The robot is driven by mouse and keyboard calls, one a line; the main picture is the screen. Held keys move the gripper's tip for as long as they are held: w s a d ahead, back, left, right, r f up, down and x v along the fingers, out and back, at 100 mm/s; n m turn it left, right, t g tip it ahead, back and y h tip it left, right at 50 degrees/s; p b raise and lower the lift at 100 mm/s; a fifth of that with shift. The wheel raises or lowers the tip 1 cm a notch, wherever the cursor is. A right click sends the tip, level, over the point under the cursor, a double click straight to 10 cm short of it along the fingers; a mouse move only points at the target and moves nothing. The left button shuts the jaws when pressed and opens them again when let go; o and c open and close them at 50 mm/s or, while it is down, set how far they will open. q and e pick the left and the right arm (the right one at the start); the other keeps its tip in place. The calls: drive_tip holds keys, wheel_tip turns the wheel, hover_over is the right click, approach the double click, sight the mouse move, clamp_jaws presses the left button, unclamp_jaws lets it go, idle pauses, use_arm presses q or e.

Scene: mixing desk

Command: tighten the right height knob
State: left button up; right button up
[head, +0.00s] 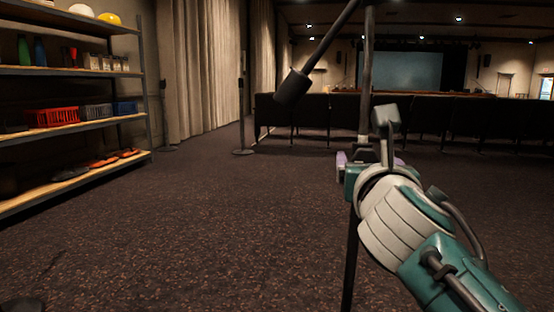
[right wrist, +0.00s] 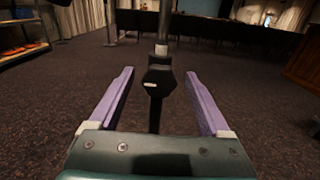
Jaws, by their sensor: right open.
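A dark height knob (right wrist: 158,76) sits on the upright pole of a stand (right wrist: 163,28) in the right wrist view. My right gripper (right wrist: 159,73) is open. Its two purple fingers stand on either side of the knob, with a gap on both sides, and do not appear to touch it. In the head view the right gripper (head: 370,157) is at the stand pole (head: 367,75), and my wrist hides much of the knob area. My left gripper is not in view.
A slanted boom with a dark cylinder (head: 293,87) reaches left from the top of the pole. A shelf rack (head: 75,128) with baskets and bottles stands at the left. Rows of dark seats (head: 300,118) stand behind.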

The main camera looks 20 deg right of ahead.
clamp_jaws()
idle(0.5)
drive_tip(key=shift+m, duration=0.3)
drive_tip(key=m, duration=0.3)
drive_tip(key=shift+s+d+f+m+b, duration=0.1)
drive_tip(key=shift+m+b, duration=0.45)
drive_tip(key=shift+m, duration=2.95)
drive_tip(key=shift+d+f+m+b, duration=0.1)
drive_tip(key=shift+m+b, duration=0.4)
drive_tip(key=shift+m, duration=3.3)
